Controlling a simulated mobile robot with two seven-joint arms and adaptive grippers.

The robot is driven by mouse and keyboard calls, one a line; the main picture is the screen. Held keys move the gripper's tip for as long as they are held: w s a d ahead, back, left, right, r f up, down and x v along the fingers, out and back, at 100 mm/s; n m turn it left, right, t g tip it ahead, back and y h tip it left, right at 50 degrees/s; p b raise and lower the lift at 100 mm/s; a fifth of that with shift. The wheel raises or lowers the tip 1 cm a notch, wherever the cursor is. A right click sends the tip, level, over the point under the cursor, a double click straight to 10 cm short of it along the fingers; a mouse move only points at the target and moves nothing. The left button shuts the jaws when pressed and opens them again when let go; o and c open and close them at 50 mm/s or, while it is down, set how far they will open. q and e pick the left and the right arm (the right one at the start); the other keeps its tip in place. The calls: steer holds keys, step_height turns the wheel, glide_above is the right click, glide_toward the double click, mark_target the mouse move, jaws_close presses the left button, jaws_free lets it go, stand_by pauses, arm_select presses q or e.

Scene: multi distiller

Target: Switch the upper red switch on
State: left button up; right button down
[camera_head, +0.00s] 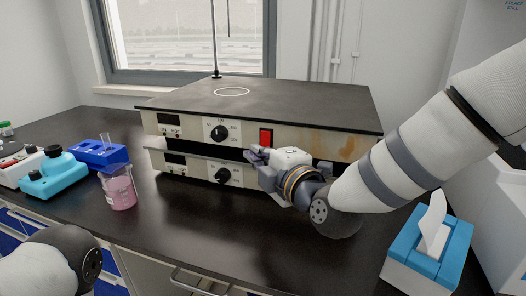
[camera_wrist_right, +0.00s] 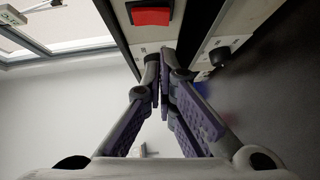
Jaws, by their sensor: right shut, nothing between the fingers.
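The upper red switch (camera_head: 266,138) is on the front panel of the upper unit of the distiller (camera_head: 340,150), right of the upper dial. My right gripper (camera_head: 252,155) is shut and empty, with its fingertips just below the switch, near the gap between the two stacked units. In the right wrist view the red switch (camera_wrist_right: 150,14) is at the top, beyond the shut fingertips (camera_wrist_right: 163,68); I cannot tell whether they touch the panel. My right gripper hides the right part of the lower unit. My left gripper is out of view; only part of my left arm shows.
Black dials (camera_head: 220,133) sit left of the switch. A beaker with pink liquid (camera_head: 119,190), a blue rack (camera_head: 98,152) and a turquoise device (camera_head: 52,176) stand at left. A blue tissue box (camera_head: 405,245) is at front right. The counter's front middle is clear.

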mark_target(265, 139)
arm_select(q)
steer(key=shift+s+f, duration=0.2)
arm_select(e)
steer(key=w, duration=0.1)
steer(key=w+d, duration=0.1)
steer(key=shift+w+f, duration=0.15)
steer(key=shift+w, duration=0.15)
